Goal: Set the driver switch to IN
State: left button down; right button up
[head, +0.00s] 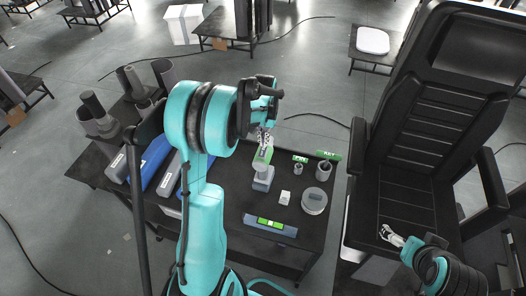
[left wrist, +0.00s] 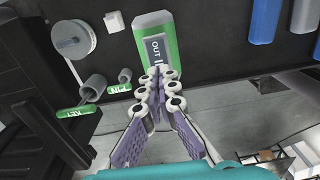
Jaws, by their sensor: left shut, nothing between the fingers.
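The driver switch (head: 263,158) has a green top with a dark label plate and a grey lower part, and stands on the black table. In the left wrist view the switch (left wrist: 170,20) shows its plate, which reads OUT; the other end of the plate is partly hidden behind my fingertips. My left gripper (head: 265,138) is shut and empty, its tips over the plate. The tips also show in the left wrist view (left wrist: 156,80); I cannot tell whether they touch the switch. My right gripper (head: 391,236) is over the chair seat, far from the switch; its jaws are too small to read.
The black table (head: 235,222) holds a white cube (head: 284,197), a round grey disc (head: 314,201), a green-and-grey bar (head: 270,225), and grey cups by the PIN sign (head: 299,159) and KEY sign (head: 328,155). A black chair (head: 405,190) stands right.

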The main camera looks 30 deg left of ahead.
aim_at(264, 148)
pick_arm(q)
jog(key=shift+f+b, duration=1)
jog(key=shift+f, duration=0.1)
dwell(0.5)
jog(key=shift+r, duration=0.15)
jog(key=shift+r+p, duration=2.1)
jog(key=shift+r, duration=1.3)
jog(key=shift+f, duration=0.1)
